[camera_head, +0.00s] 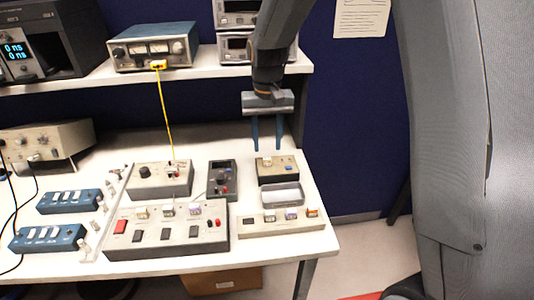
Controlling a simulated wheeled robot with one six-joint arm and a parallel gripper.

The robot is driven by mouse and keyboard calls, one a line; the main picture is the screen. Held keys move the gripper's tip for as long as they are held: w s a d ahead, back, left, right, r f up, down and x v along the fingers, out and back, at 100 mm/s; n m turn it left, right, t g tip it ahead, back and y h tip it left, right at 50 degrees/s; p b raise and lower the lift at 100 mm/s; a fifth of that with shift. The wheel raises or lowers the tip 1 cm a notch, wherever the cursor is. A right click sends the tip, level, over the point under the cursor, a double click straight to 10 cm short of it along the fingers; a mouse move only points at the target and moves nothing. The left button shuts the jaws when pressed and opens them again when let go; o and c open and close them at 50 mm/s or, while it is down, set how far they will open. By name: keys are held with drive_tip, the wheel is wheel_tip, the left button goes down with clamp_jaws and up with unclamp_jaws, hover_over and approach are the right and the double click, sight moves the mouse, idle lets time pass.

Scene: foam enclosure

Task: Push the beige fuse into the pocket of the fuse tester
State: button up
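My gripper (267,149) hangs above the small box with a tan top, its two blue fingers apart and pointing down. Nothing shows between them. This box, which looks like the fuse tester (285,179), stands near the right end of the bench. A small pale block, likely the beige fuse (266,160), shows at the left of its top, just below the fingertips. I cannot tell how deep the block sits or whether a finger touches it. The pocket itself is not distinguishable.
A grey open tray (281,203) and a beige strip (255,231) with pale, purple and orange blocks lie in front of the box. A dark meter (221,194) stands to its left. A large switch panel (150,243) fills the front middle. A shelf (205,67) overhangs the back.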

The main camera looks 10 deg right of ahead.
drive_tip(key=shift+r, duration=1.1)
drive_tip(key=shift+t, duration=0.7)
drive_tip(key=s+d+f, duration=0.1)
drive_tip(key=s+d, duration=0.2)
drive_tip(key=s, duration=0.3)
drive_tip(key=s+d+f+b, duration=0.1)
drive_tip(key=s+d+f, duration=0.1)
drive_tip(key=s+d, duration=0.2)
drive_tip(key=s+d+f, duration=0.1)
drive_tip(key=s+d, duration=0.3)
drive_tip(key=s, duration=0.5)
drive_tip(key=shift+d+f, duration=0.1)
drive_tip(key=shift+f, duration=0.2)
